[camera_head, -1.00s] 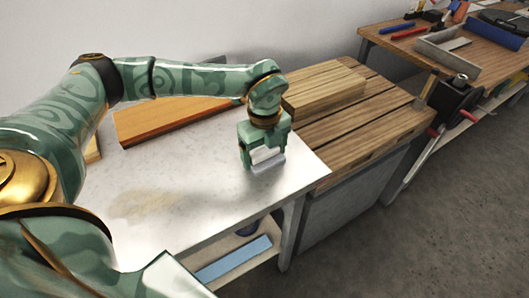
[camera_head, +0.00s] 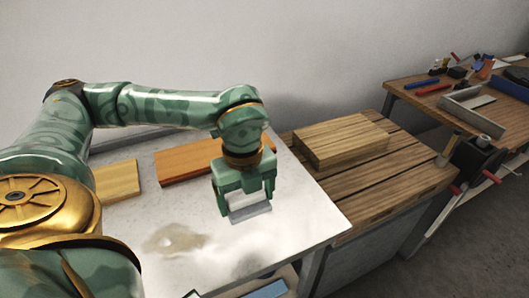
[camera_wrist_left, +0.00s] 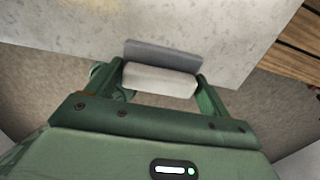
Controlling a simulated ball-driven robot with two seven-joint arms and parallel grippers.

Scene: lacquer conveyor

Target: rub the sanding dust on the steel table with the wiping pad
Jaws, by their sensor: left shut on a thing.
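The wiping pad (camera_head: 251,214) is a pale block with a grey underside, and it also shows in the left wrist view (camera_wrist_left: 160,79). My left gripper (camera_head: 244,204) is shut on it, with one finger at each end of the block. The pad is at or just above the steel table (camera_head: 310,212); I cannot tell whether it touches. The sanding dust (camera_head: 174,239) is a tan smudge on the table, left of the pad and a little nearer to me, apart from it. My right gripper is not in view.
An orange-brown board (camera_head: 188,160) and a lighter board (camera_head: 118,181) lie along the table's back. A slatted wooden bench (camera_head: 395,185) with a wooden block (camera_head: 340,140) adjoins on the right. A farther bench (camera_head: 405,93) holds tools. The tabletop between pad and dust is clear.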

